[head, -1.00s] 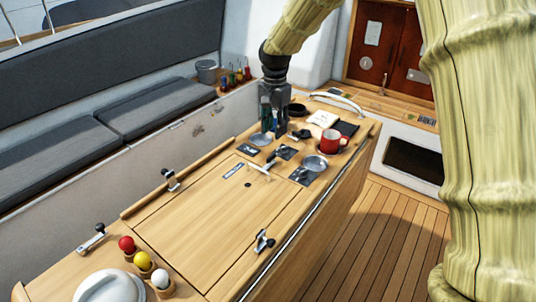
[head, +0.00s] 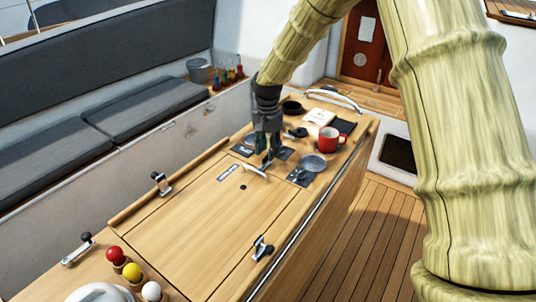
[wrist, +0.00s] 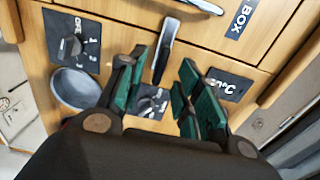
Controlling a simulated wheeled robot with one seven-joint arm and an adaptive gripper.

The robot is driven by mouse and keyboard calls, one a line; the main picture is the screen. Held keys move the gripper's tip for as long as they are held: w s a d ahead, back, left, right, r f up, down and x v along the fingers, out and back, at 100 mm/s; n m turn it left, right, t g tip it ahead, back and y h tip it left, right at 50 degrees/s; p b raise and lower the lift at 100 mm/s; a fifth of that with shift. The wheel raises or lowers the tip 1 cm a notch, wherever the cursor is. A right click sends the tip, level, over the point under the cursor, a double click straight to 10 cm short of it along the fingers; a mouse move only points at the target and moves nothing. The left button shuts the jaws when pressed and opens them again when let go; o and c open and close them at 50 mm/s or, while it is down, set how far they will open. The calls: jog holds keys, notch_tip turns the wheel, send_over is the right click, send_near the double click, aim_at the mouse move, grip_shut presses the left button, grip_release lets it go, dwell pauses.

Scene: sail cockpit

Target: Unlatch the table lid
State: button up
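My gripper (head: 266,157) points down just beyond this handle. In the wrist view, the fingers with green pads stand apart, and my gripper (wrist: 163,62) is open. A slim dark-and-silver lever (wrist: 164,52) appears between the fingertips; I cannot tell whether they touch it. Metal clamps flank the lid at left (head: 161,183) and right (head: 263,247).
A dial plate (wrist: 150,102) lies under my fingers, with another dial plate (wrist: 72,40) beside it. A red mug (head: 328,139), a round grey dish (head: 313,162) and a black bowl (head: 291,107) stand nearby. Coloured balls (head: 133,271) sit at the near end.

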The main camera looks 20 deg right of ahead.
aim_at(267, 155)
jog(key=shift+f+p, duration=0.35)
jog(key=shift+f, duration=1.45)
jog(key=shift+a, duration=0.1)
grip_shut()
